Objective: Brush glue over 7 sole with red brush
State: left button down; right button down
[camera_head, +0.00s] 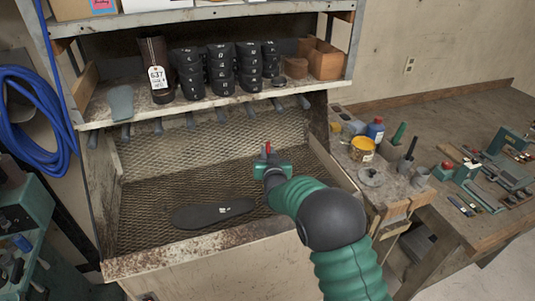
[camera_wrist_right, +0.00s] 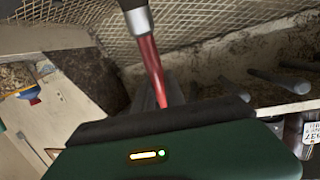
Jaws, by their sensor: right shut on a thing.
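My right gripper (camera_head: 267,163) is shut on the red brush (camera_head: 267,148), above the mesh bench. In the right wrist view, the brush's red handle (camera_wrist_right: 150,62) stands out of the dark fingers (camera_wrist_right: 165,108) and meets a dark part at the top edge. A dark sole (camera_head: 205,215) with a small white mark lies flat on the mesh, left of and below the gripper, apart from it. Its number is too small to read. A yellow can (camera_head: 362,147), perhaps the glue, stands on the right side bench. My left gripper is not in view.
A shelf (camera_head: 210,103) above the mesh holds stacks of black numbered pieces (camera_head: 220,70), and several rods stick out below it. The mesh tray (camera_head: 150,195) has a raised wooden front edge. Bottles, cups and tools crowd the bench (camera_head: 440,120) at right.

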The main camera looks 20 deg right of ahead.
jog(key=shift+r, duration=0.1)
jog(key=shift+a+r, duration=0.1)
jog(key=shift+r, duration=0.2)
notch_tip(320, 180, up, 6)
jog(key=p, duration=0.3)
jog(key=shift+f, duration=0.35)
